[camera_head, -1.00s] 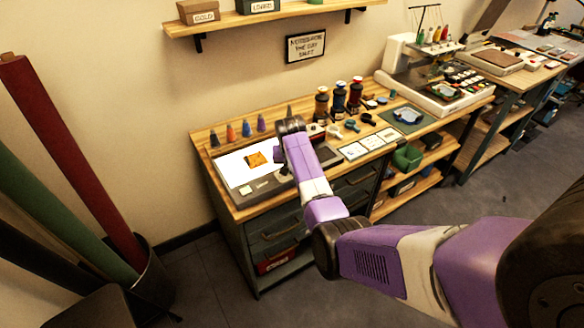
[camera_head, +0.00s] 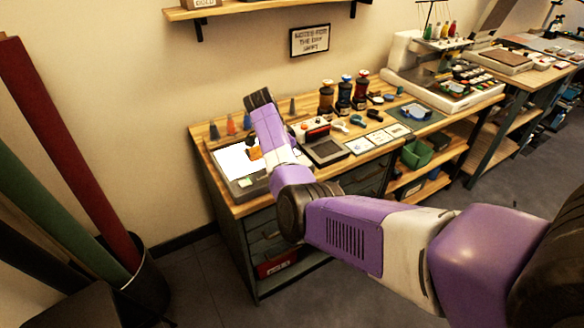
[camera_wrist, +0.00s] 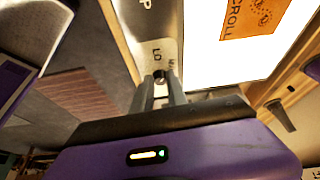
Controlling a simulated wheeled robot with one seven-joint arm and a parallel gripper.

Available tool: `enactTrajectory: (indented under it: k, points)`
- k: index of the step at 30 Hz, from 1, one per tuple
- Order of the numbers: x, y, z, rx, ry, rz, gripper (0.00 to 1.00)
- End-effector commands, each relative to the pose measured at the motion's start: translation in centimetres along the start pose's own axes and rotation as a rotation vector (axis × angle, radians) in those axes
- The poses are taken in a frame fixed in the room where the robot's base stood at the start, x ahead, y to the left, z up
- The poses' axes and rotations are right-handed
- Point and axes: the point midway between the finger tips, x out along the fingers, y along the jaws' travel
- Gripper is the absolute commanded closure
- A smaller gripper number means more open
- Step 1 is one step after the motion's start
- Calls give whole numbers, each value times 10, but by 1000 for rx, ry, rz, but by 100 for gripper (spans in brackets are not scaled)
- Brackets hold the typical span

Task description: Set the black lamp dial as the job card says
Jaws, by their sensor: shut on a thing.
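In the wrist view my gripper (camera_wrist: 161,83) is shut on the small black dial (camera_wrist: 160,75), its fingers on either side of it. The dial sits on the pale metal edge of the lamp panel (camera_wrist: 152,35). The letters "LO" show just above the dial, and part of another label stands beside it. The dial's pointer cannot be made out. In the head view my arm covers the gripper and the dial; the bright white panel (camera_head: 232,160) shows left of the arm. No job card is readable.
An orange "SCROLL" piece (camera_wrist: 252,14) lies on the lit panel. In the head view a red-topped device (camera_head: 312,127), several bottles (camera_head: 345,95) and pale cards (camera_head: 360,146) stand right of my arm. A framed sign (camera_head: 310,40) hangs on the wall.

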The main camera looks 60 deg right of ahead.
Motion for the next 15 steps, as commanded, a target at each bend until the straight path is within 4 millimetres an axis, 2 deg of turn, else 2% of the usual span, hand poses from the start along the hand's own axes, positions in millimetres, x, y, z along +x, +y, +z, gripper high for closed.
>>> enactTrajectory:
  k: [2, 15]
  points:
    - [6, -3, 2, 69, -1, 25, 100]
    - [6, -6, 0, 400, -1, 162, 100]
